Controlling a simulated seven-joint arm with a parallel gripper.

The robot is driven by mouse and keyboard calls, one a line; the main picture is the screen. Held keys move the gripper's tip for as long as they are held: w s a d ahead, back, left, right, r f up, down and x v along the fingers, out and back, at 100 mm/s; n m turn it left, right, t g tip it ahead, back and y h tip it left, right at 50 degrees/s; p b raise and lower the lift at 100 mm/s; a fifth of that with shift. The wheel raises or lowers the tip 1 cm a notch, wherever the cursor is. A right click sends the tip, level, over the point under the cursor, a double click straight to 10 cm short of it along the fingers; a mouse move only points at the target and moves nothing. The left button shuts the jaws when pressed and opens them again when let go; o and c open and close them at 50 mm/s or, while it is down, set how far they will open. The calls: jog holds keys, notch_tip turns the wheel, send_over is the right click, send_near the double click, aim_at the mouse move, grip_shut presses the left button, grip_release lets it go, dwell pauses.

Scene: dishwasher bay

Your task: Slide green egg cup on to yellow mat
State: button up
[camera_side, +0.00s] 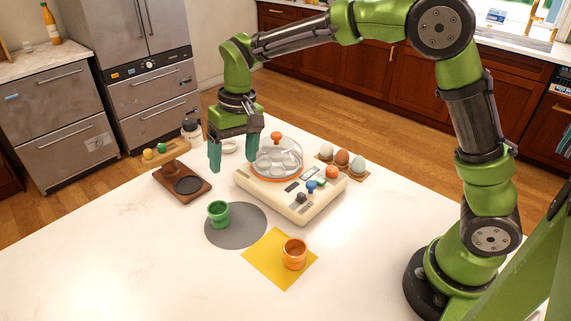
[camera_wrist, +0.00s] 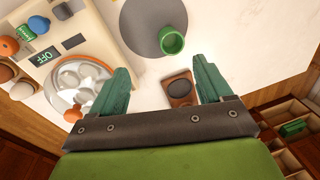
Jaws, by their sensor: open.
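The green egg cup (camera_side: 218,214) stands upright on the left part of a round grey mat (camera_side: 250,232). In the wrist view the green egg cup (camera_wrist: 171,41) sits at the edge of the grey mat (camera_wrist: 141,18), beyond my fingertips. The yellow mat (camera_side: 264,272) lies to the right of and in front of the grey mat, and an orange cup (camera_side: 294,253) stands on it. My gripper (camera_side: 233,160) is open and empty, raised above the table behind the green cup. Its two teal fingers (camera_wrist: 162,75) are wide apart in the wrist view. The yellow mat is not seen there.
A cream egg cooker (camera_side: 290,205) with a clear lid stands behind the grey mat. A brown wooden stand (camera_side: 182,184) is at the left. Several eggs sit on a wooden holder (camera_side: 342,170) behind the cooker. The table's front left (camera_side: 110,265) is clear.

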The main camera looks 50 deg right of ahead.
jog(key=w, duration=0.1)
jog(key=w+a+r, duration=0.1)
jog(key=shift+w+a, duration=0.2)
jog(key=shift+w, duration=0.15)
send_near(220, 211)
jog(key=f, duration=0.2)
jog(key=a+f, duration=0.1)
jog(key=f, duration=0.2)
jog(key=a+f, duration=0.1)
jog(key=f, duration=0.2)
jog(key=shift+s+f, duration=0.25)
jog(key=shift+s, duration=0.05)
